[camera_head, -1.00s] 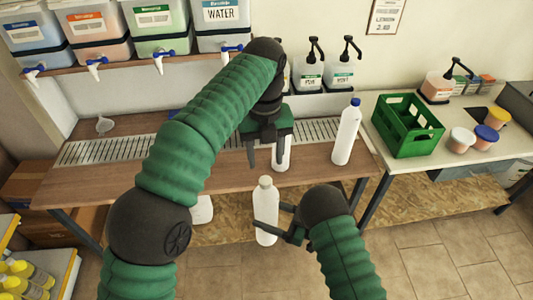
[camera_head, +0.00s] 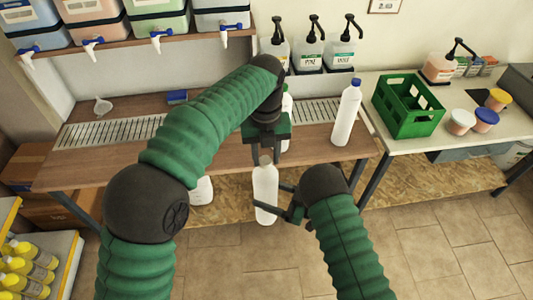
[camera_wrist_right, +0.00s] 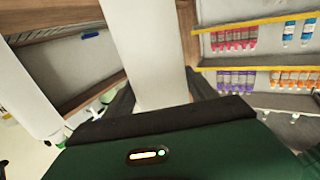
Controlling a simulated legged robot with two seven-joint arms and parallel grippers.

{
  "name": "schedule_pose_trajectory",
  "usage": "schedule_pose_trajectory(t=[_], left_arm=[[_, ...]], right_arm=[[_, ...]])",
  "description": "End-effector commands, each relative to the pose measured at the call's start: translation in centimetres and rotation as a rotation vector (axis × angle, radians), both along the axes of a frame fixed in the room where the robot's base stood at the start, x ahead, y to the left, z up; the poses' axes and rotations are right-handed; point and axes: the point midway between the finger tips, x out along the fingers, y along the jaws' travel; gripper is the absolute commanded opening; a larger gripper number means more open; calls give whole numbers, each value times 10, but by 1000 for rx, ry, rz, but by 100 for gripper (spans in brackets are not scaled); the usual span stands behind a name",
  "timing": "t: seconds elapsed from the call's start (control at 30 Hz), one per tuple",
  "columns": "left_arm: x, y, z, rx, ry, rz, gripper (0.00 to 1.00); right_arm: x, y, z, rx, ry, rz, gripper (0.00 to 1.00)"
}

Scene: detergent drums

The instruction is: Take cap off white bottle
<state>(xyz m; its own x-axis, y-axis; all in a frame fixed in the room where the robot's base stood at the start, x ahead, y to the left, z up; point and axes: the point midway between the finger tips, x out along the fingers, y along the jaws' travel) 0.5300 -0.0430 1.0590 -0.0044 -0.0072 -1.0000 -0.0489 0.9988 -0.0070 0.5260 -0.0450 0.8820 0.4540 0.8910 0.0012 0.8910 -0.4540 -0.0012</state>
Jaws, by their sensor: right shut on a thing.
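A white bottle (camera_head: 265,190) stands upright in front of the table, held in my right gripper (camera_head: 280,212), which is shut around its body. In the right wrist view the white bottle (camera_wrist_right: 147,55) fills the middle between the fingers. My left gripper (camera_head: 265,152) points down from above, with its fingertips at the bottle's top. The left gripper and its fingers hide most of the neck and top, so the cap is not clearly seen, nor whether the fingers are closed on it.
A second white bottle (camera_head: 346,112) with a blue cap stands on the wooden table (camera_head: 110,165); another (camera_head: 286,125) is partly behind my left arm. A green crate (camera_head: 408,105) and tubs sit on the right counter. Pump bottles and tapped containers line the back.

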Motion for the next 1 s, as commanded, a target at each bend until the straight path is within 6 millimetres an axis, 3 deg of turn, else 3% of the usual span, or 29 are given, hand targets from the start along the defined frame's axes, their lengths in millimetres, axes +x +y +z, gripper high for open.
schedule_pose_trajectory(t=[0.03, 0.23, 0.57, 0.67, 0.77, 1.0], left_arm=[[0, -1, 0, -2, 0, -1, 26], [0, -2, 0, -4, 0, -2, 0], [-1, -3, 1, -7, -1, 35, 0], [-1, -4, 1, -7, -1, 192, 0], [0, -4, 1, -6, -1, 475, 0], [0, -4, 1, -3, 0, 1283, 0]], right_arm=[[0, 0, 0, 0, -1, 1, 0], [0, 1, 0, 0, -1, 3, 0], [-1, 2, 0, 0, -1, 5, 0], [-1, 2, 0, 0, -1, 5, 0], [-1, 2, 0, -1, -2, 6, 0], [-1, 3, 0, 0, -2, 7, 0]])
